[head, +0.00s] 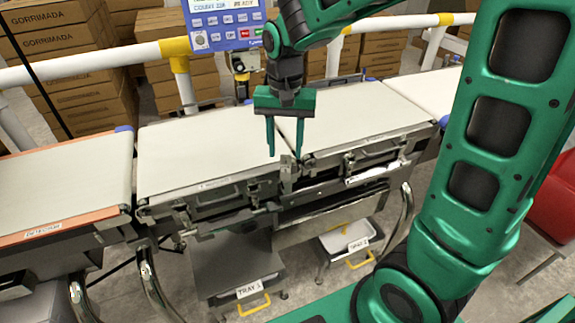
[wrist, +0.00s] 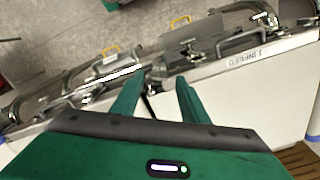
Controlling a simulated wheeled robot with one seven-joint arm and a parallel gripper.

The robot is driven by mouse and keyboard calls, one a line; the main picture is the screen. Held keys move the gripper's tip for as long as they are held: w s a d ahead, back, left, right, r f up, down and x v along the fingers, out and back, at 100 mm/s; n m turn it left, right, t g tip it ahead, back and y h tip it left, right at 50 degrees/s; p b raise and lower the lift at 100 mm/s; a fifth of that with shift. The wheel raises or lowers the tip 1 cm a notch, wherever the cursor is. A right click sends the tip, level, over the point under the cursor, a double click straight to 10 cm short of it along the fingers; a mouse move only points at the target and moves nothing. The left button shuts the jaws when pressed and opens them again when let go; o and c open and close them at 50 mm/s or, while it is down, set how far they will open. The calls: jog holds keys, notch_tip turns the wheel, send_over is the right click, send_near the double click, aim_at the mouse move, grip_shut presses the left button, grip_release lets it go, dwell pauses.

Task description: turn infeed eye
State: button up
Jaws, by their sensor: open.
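My gripper (head: 285,155) is open and empty, fingers pointing down over the gap between the two middle belts. It also shows in the wrist view (wrist: 160,78), its fingers apart above the front edge of the belts. A small grey bracket (head: 288,171) stands at the belt joint just below the fingertips; I cannot tell whether it is the infeed eye. A label reading INFEED (wrist: 243,57) is on the belt edge beside the fingers in the wrist view. A small device with yellow parts (head: 240,65) hangs under the control panel, behind the belts; what it is, I cannot tell.
White belts (head: 195,150) run across the scene, with an orange-edged belt (head: 40,230) at left. A blue control panel (head: 222,22) and white rail (head: 120,55) stand behind. Two trays, TRAY 1 (head: 250,288) and another (head: 345,243), sit below. Cartons (head: 65,45) are stacked at back.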

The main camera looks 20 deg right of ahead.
aim_at(286, 181)
notch_tip(286, 181, down, 7)
jog(key=shift+r, duration=0.1)
jog(key=shift+c, duration=0.3)
